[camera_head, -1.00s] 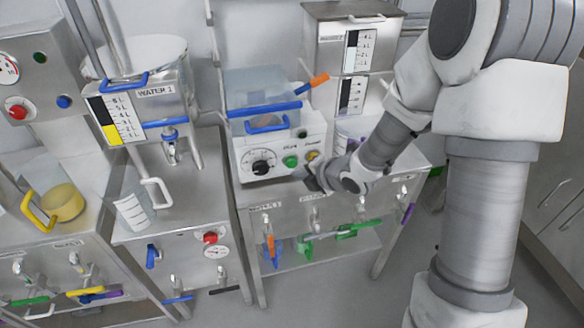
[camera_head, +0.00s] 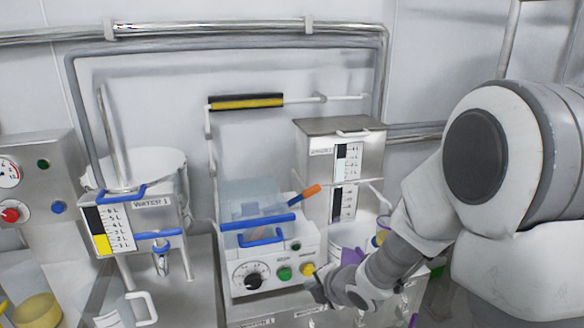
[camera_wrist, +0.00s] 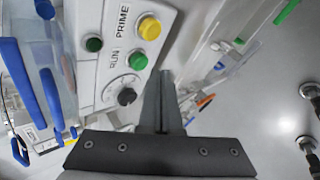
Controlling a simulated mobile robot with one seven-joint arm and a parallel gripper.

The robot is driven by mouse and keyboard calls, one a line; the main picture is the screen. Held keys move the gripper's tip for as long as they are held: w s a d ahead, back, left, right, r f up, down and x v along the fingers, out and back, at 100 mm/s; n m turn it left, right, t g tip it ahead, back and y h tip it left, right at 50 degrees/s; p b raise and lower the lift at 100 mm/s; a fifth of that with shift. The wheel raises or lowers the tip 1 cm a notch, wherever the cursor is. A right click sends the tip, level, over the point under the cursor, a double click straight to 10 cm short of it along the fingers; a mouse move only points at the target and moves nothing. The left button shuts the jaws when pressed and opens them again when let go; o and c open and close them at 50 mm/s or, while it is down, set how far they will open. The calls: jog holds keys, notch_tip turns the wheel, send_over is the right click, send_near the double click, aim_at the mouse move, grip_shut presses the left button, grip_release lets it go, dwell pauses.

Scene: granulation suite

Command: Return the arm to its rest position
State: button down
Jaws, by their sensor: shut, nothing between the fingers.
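My gripper (camera_wrist: 163,100) is shut and empty in the wrist view, its two dark fingers together and pointing at the foot of the white control box. In the head view my gripper (camera_head: 316,290) is just right of and below the yellow button, at the front right of the box (camera_head: 262,259). I cannot tell from the pictures whether the fingertips touch anything. My arm reaches in from the right side of the head view.
The box carries a black dial (camera_head: 252,281), a green button (camera_head: 284,273), a yellow button (camera_head: 307,269) and a clear blue-handled bin (camera_head: 250,188). The Water 1 tank (camera_head: 155,215) stands left. A steel tank (camera_head: 340,165) stands behind my wrist.

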jog(key=s+d+r+m+h+p, duration=0.25)
jog(key=s+d+r+m, duration=0.2)
jog(key=r+m, duration=0.3)
jog(key=s+d+r+m+h+p, duration=0.1)
jog(key=s+d+r+m+h, duration=0.2)
jog(key=d+r+m, duration=0.45)
jog(key=s+a+r+m+g+p, duration=0.1)
jog(key=s+r+m, duration=0.3)
jog(key=s, duration=0.4)
jog(key=s+a+r+m+g+y+p, duration=0.1)
jog(key=s+r+m+p, duration=0.1)
jog(key=s+r+m, duration=0.3)
jog(key=s+m, duration=0.1)
jog(key=s, duration=0.1)
jog(key=shift+s+a+r+g, duration=0.2)
jog(key=shift+s+r+g, duration=0.1)
jog(key=shift+s, duration=0.1)
jog(key=shift+d, duration=0.1)
